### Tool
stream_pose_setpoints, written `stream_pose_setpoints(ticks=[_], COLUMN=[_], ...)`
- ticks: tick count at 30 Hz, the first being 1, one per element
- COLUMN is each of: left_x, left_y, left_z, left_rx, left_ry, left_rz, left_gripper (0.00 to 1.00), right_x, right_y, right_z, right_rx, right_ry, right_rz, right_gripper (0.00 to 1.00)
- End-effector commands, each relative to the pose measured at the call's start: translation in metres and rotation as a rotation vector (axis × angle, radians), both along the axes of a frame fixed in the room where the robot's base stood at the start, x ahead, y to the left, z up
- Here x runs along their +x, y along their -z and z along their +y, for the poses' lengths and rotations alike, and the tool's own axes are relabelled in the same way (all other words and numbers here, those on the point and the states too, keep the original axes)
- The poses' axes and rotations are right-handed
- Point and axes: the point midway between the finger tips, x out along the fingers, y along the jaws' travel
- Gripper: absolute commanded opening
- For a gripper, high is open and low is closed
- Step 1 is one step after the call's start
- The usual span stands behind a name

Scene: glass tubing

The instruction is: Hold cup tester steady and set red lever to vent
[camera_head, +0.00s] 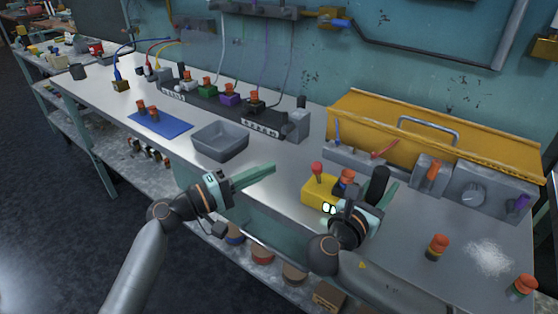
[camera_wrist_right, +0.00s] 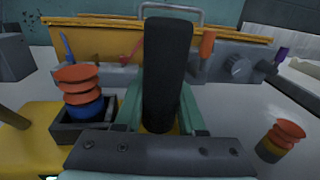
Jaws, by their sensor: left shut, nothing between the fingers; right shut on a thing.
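The yellow cup tester (camera_head: 313,196) stands near the front edge of the bench, with a red-knobbed lever (camera_head: 317,169) on its left part. A red suction cup with a blue base (camera_head: 346,177) sits in its dark socket; the cup also shows in the right wrist view (camera_wrist_right: 80,92). My right gripper (camera_head: 384,192) is shut on the tester's black upright handle (camera_wrist_right: 168,75), its fingers on either side. My left gripper (camera_head: 268,169) is shut and empty, left of the lever and apart from it. The right wrist hides part of the tester, including any lever markings.
A grey tray (camera_head: 220,140) and a blue mat (camera_head: 160,125) with two cups lie to the left. A grey panel with coloured levers (camera_head: 430,172) stands behind the tester, before a yellow cover (camera_head: 440,130). Loose cups (camera_head: 437,248) and white powder (camera_head: 489,257) lie at right.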

Motion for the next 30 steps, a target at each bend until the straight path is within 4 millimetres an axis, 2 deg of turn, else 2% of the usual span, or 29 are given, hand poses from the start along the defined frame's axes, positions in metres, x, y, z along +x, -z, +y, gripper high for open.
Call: stream_pose_setpoints(ticks=[14,15,24,30], left_x=[-0.0037,-0.0037,-0.0037,-0.0035], left_y=[0.0015,0.0015,0.0014,0.0013], left_z=[0.0048,0.0048,0.0046,0.0046], left_rx=[0.001,0.001,0.001,0.001], left_ry=[0.000,0.000,0.000,0.000], left_rz=[-0.001,-0.001,-0.001,-0.001], left_gripper=[0.00,0.00,0.00,0.00], right_x=[-0.0001,-0.0001,0.0000,0.0000], right_y=[0.0004,0.0004,0.0002,0.0001], right_z=[0.0003,0.0003,0.0003,0.0003], right_rx=[0.001,0.001,0.001,0.000], right_ry=[-0.001,-0.001,-0.001,-0.001], right_rz=[0.001,0.001,0.001,0.000], right_gripper=[0.00,0.41,0.74,0.74])
